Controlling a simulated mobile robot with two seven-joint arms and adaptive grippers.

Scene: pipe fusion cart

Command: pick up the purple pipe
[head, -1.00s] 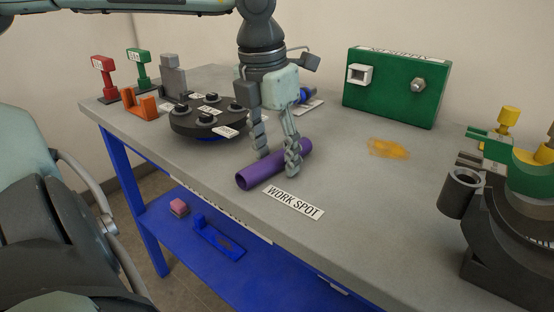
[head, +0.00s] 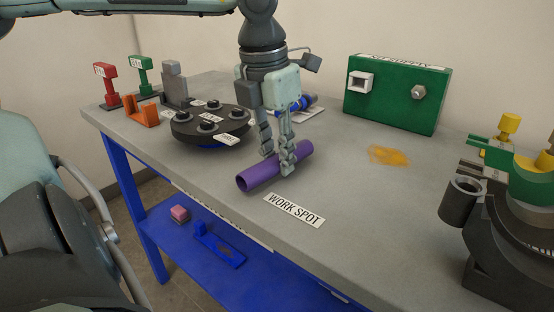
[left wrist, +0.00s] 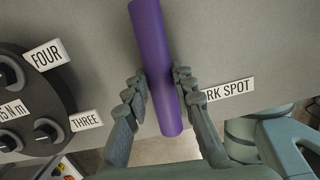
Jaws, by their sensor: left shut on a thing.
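The purple pipe (head: 258,177) lies on its side on the grey cart top, just behind the WORK SPOT label (head: 294,210). My left gripper (head: 277,163) points down over it, with one finger on each side of its middle, shut on it. In the left wrist view the purple pipe (left wrist: 154,62) runs between the two fingers of my left gripper (left wrist: 156,92). I cannot tell whether the pipe is clear of the surface. My right gripper is in neither view.
A dark round turntable (head: 210,138) with labels stands left of the pipe. A green box (head: 396,95) stands at the back, and a dark clamp machine (head: 510,225) at the right. An orange patch (head: 389,155) lies between. A blue lower shelf (head: 235,262) holds small parts.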

